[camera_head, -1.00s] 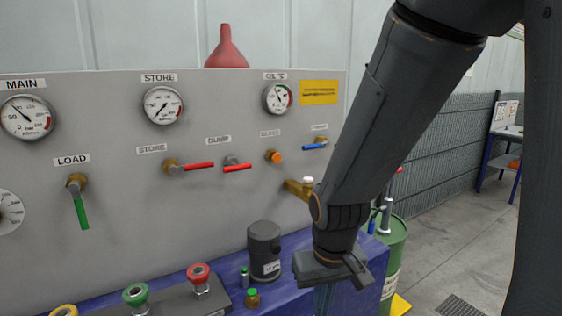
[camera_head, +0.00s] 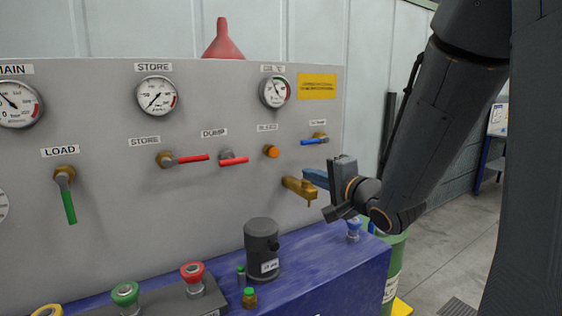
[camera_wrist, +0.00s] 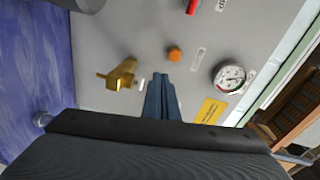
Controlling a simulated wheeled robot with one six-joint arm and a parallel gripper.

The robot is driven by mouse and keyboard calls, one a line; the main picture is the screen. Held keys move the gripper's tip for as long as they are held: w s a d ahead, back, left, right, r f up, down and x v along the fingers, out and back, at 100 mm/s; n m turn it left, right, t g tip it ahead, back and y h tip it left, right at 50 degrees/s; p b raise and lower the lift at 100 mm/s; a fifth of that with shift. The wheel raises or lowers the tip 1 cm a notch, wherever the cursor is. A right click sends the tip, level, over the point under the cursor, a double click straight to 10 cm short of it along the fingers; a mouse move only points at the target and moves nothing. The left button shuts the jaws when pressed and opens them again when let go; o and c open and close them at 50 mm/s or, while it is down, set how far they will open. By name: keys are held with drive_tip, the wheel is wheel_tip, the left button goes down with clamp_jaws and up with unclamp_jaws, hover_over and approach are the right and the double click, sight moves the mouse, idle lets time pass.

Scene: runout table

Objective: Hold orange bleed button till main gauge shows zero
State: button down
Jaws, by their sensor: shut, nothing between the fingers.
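The orange bleed button (camera_head: 271,151) sits on the grey panel under a small label, right of the red dump lever. It also shows in the wrist view (camera_wrist: 174,54), just beyond my fingertips. The main gauge (camera_head: 18,104) is at the left edge of the head view, partly cut off. Its needle points to the upper left, not clearly readable. My gripper (camera_head: 308,178) is shut and empty, right of and below the button, near the brass tap (camera_head: 299,188). In the wrist view its blue fingers (camera_wrist: 160,78) point at the panel, apart from the button.
A blue-handled lever (camera_head: 314,141) is above my gripper. Red levers for store (camera_head: 190,159) and dump (camera_head: 234,161) are left of the button. A dark canister (camera_head: 262,250) and red (camera_head: 192,272) and green (camera_head: 125,293) knobs stand on the blue bench (camera_head: 330,265) below.

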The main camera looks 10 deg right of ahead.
sight(275, 153)
drive_tip(key=shift+s+a+r+m+t+y, duration=0.1)
drive_tip(key=shift+a+r+m+t+y, duration=0.1)
drive_tip(key=shift+r+y, duration=0.25)
drive_tip(key=shift+s+a+r+m+t+y, duration=0.1)
drive_tip(key=shift+r+m+t+y, duration=0.15)
drive_tip(key=shift+r, duration=0.3)
drive_tip(key=shift+w, duration=0.1)
drive_tip(key=p+x, duration=0.2)
drive_tip(key=x, duration=1.2)
drive_tip(key=shift+f+p, duration=0.15)
drive_tip(key=shift+p, duration=0.2)
